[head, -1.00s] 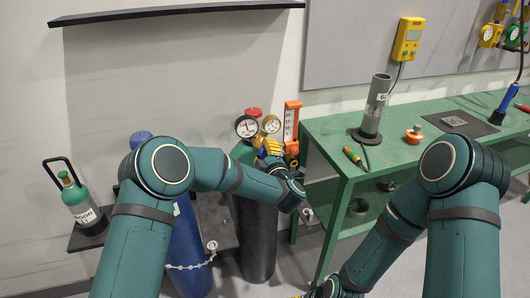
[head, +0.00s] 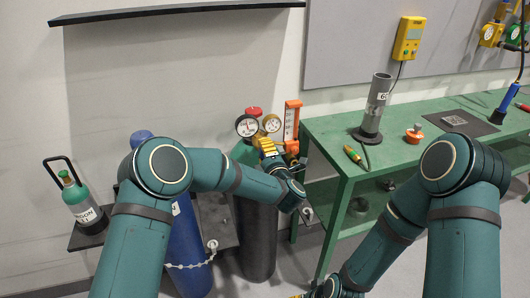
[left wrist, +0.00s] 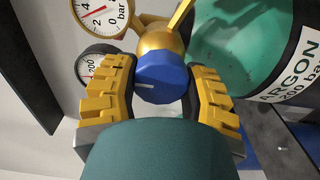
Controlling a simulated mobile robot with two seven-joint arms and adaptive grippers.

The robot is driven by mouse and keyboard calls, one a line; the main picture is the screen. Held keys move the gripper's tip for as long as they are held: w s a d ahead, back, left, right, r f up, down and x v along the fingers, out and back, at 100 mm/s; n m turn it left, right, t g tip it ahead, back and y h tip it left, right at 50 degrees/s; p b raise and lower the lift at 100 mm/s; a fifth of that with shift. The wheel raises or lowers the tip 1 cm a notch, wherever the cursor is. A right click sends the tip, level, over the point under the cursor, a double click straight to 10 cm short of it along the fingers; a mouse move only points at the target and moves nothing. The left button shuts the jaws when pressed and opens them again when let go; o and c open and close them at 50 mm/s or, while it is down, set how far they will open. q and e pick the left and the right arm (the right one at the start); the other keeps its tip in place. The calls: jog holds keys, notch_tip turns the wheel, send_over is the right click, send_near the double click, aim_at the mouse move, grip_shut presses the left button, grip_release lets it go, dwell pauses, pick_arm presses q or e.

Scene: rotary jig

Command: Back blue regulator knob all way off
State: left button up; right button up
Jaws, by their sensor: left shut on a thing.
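The blue regulator knob (left wrist: 160,82) has a white mark on its face and sits below the brass regulator body (left wrist: 162,40) in the left wrist view. My left gripper (head: 264,147) has its yellow fingers on either side of the knob and is shut on it. The fingers hide the knob in the head view. Two round gauges stand by the regulator, one at the left (head: 247,126) and one at the right (head: 271,124). My right gripper is mostly cut off at the bottom edge of the head view, so its jaws cannot be read.
The green argon cylinder (left wrist: 235,50) is close beside the regulator. An orange flowmeter (head: 292,120) stands just right of the gauges. The green bench (head: 325,130) is to the right, with a grey tube (head: 376,105) on it. A blue cylinder (head: 187,245) stands left.

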pick_arm(q)
jog(key=o, duration=1.2)
jog(key=shift+s, duration=0.1)
jog(key=v, duration=1.1)
jog(key=shift+s+d, duration=0.15)
jog(key=shift+s, duration=0.2)
